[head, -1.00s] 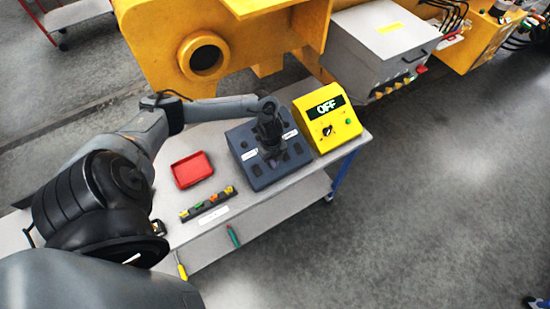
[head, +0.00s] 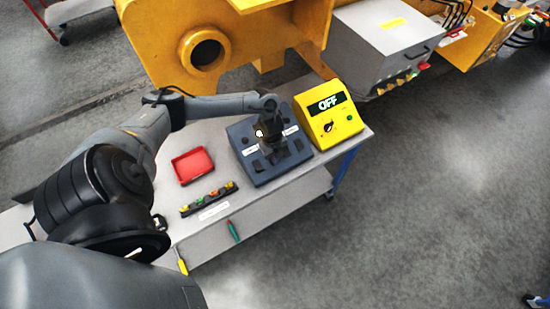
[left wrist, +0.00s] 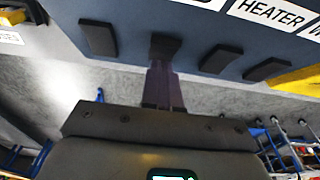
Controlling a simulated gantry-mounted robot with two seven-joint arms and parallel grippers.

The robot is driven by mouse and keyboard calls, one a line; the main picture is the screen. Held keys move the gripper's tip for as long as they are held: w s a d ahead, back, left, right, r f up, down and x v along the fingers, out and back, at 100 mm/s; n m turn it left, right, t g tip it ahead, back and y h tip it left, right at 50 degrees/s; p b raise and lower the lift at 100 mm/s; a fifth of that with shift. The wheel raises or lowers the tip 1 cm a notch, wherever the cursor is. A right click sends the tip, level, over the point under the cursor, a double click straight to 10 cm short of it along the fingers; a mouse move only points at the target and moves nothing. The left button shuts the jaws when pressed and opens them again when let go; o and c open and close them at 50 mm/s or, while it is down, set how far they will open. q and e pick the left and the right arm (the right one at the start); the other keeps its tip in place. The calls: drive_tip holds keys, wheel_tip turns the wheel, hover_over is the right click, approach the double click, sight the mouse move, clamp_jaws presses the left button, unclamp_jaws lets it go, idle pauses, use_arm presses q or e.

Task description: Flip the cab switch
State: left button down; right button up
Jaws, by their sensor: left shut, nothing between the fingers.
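A dark blue switch box (head: 243,134) with white labels and black rocker switches lies on the bench. My left gripper (head: 273,158) is shut and empty, pointing down over the box's near part. In the left wrist view the shut fingers (left wrist: 163,68) end at the lower edge of one black rocker (left wrist: 166,44); I cannot tell whether they touch. Other rockers sit on both sides of it. One label reads HEATER (left wrist: 268,12); no label reading CAB is legible. A pale lit spot (head: 259,133) shows beside my wrist. My right gripper is out of view.
A yellow box (head: 330,135) showing OFF, with a black knob, stands right of the switch box. A red tray (head: 193,166), a strip of coloured parts (head: 209,198) and two screwdriver-like tools lie left and in front. Yellow machinery (head: 225,25) stands behind the bench.

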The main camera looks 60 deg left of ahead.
use_arm(q)
drive_tip(key=shift+s+a, duration=0.1)
drive_tip(key=shift+a, duration=0.2)
drive_tip(key=shift+a+r, duration=0.2)
drive_tip(key=shift+a, duration=0.35)
drive_tip(key=shift+r, duration=0.1)
drive_tip(key=shift+d+r+p, duration=0.1)
drive_tip(key=shift+r+p, duration=0.45)
drive_tip(key=shift+p, duration=0.2)
drive_tip(key=r+p, duration=0.1)
drive_tip(key=d+r+p, duration=0.1)
drive_tip(key=r+p, duration=0.1)
drive_tip(key=shift+d, duration=0.25)
wheel_tip(320, 180, up, 10)
drive_tip(key=b, duration=0.1)
drive_tip(key=shift+a+f, duration=0.15)
drive_tip(key=shift+a, duration=0.3)
